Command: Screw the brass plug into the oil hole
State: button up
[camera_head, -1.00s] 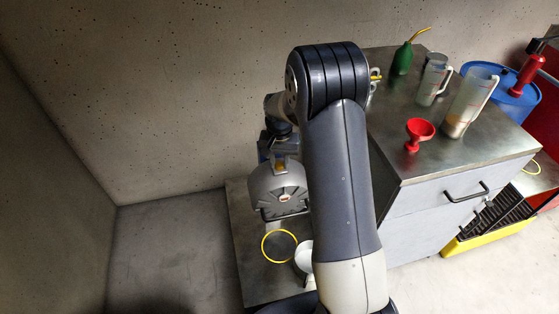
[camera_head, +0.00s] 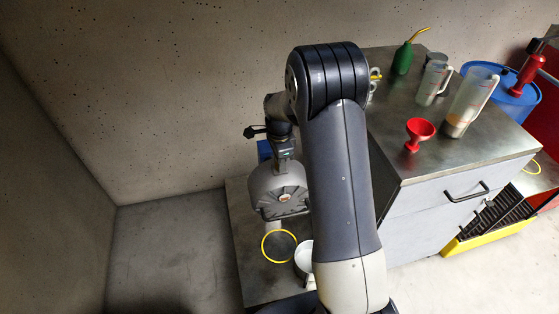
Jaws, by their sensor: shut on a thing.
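The grey rounded machine housing (camera_head: 277,190) stands on the low metal plate, its slotted front face towards me. My gripper (camera_head: 284,163) points down at the top of this housing, left of my large forearm. Its jaws are small and dark here. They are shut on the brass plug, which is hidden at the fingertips. The oil hole cannot be made out under the gripper. I cannot tell whether the plug touches the housing or how far in it sits.
A yellow ring (camera_head: 279,246) and a white vessel (camera_head: 304,258) are in front of the housing. The metal-topped cabinet (camera_head: 399,145) at right carries a red funnel (camera_head: 419,133), clear jugs (camera_head: 470,103) and a green oil can (camera_head: 403,58). Floor at left is clear.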

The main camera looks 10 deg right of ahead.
jog(key=shift+m, duration=1.1)
jog(key=o, duration=1)
jog(key=shift+c, duration=0.6)
jog(key=shift+r, duration=0.1)
jog(key=shift+r+p, duration=2.1)
jog(key=shift+r, duration=0.85)
